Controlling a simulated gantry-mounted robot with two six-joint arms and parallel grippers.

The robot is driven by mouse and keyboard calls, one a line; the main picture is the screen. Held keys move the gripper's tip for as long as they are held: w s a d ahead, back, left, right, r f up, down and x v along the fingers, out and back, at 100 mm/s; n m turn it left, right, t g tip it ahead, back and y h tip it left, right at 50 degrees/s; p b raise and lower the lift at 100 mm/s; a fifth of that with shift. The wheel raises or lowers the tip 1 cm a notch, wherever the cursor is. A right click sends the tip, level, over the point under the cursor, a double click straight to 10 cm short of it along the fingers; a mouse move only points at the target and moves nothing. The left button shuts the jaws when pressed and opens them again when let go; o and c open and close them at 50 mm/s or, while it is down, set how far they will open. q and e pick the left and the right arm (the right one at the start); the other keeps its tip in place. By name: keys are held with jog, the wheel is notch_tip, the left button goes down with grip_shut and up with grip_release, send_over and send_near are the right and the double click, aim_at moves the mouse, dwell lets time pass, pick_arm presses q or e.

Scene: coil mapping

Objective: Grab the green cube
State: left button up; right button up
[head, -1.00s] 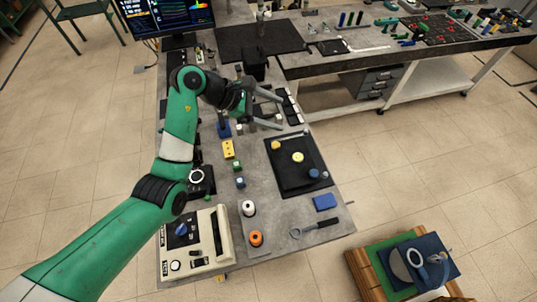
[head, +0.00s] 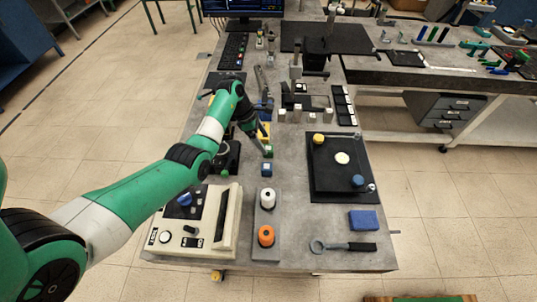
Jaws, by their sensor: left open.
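The other finger is hard to make out against the yellow block. My right gripper is not in view.
A yellow block (head: 264,130) is partly hidden behind the gripper. White (head: 267,197) and orange (head: 266,236) spools stand nearer, beside a beige device (head: 226,252). A black tray (head: 326,189) with round pieces lies to the right. Bare bench separates the cubes from the tray.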

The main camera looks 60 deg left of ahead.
aim_at(268, 148)
pick_arm(q)
jog(key=b+x, duration=0.2)
jog(key=x, duration=0.2)
jog(key=shift+f+b, duration=0.4)
jog(key=shift+f, duration=0.05)
jog(key=shift+w+f, duration=0.2)
jog(key=shift+f, duration=0.15)
jog(key=shift+c, duration=0.2)
grip_shut()
